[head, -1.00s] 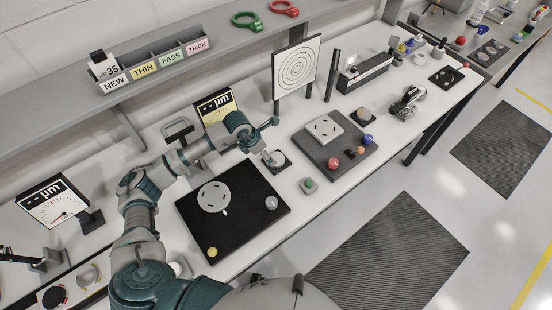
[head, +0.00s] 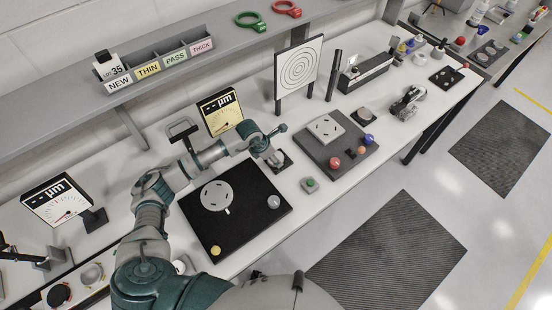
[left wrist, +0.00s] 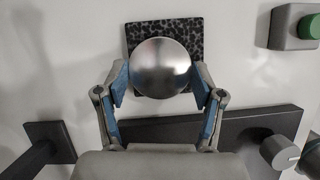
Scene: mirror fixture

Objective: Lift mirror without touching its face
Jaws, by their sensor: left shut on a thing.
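The round mirror (left wrist: 161,67) is a shiny silver disc in the left wrist view, face towards the camera. My left gripper (left wrist: 161,82) is shut on it, its blue-padded fingers at the left and right rim. No finger lies over the face. A black speckled square pad (left wrist: 134,33) lies behind the mirror; I cannot tell whether they touch. In the head view my left gripper (head: 273,158) is over this dark pad (head: 288,165), and the mirror is mostly hidden there. My right gripper is not in view.
A black mat (head: 240,235) with a grey slotted disc (head: 216,196) lies left of the gripper. A green-button box (head: 310,185) is in front. A grey platform (head: 345,155) with coloured balls stands right. A target board (head: 298,68) and a µm display (head: 220,110) stand behind.

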